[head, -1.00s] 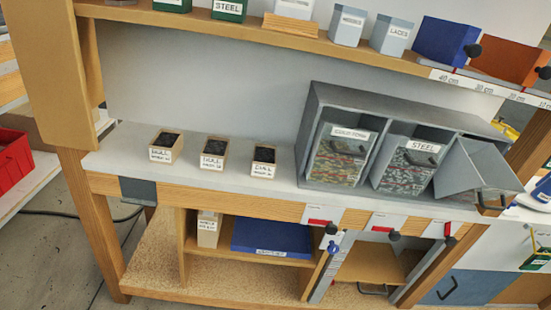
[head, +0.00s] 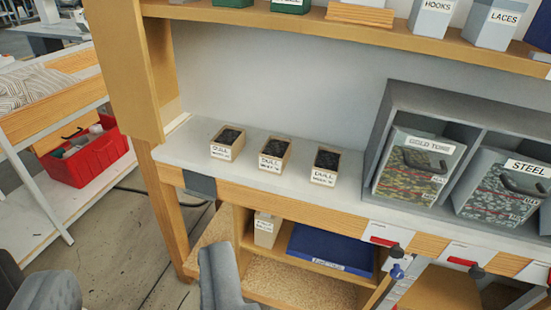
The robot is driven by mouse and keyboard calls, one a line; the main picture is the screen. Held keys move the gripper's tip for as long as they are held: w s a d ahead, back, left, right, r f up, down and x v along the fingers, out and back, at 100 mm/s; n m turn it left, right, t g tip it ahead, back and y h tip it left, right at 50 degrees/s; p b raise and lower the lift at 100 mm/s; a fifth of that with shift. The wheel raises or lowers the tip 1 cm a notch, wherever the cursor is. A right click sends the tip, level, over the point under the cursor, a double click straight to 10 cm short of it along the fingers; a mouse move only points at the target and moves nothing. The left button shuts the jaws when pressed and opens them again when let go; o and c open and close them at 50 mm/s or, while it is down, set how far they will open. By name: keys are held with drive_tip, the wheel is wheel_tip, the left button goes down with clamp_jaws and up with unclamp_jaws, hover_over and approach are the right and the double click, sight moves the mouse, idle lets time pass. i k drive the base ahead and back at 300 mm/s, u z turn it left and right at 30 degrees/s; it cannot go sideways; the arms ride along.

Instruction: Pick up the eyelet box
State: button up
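No label that I can read says eyelets. Three small tan open boxes with dark contents stand in a row on the grey shelf: the left box (head: 227,154), the middle box (head: 271,166) and the right box (head: 324,177). Their front labels seem to read "DULL"; the smaller print is unreadable. My gripper (head: 135,285) shows at the lower left edge, with two grey parts set wide apart. It looks open and empty, in front of and below the boxes and clear of them.
A grey rack (head: 398,95) with a "GOLD TONE" bin (head: 405,187) and a "STEEL" bin (head: 490,205) stands right of the boxes. An upper shelf (head: 370,30) overhangs. A wooden post (head: 135,60) borders the left. A blue box (head: 330,250) lies below. A red crate (head: 90,155) stands far left.

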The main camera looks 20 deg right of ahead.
sight(275, 155)
drive_tip(key=z, duration=0.05)
drive_tip(key=i, duration=1)
drive_tip(key=u, duration=0.05)
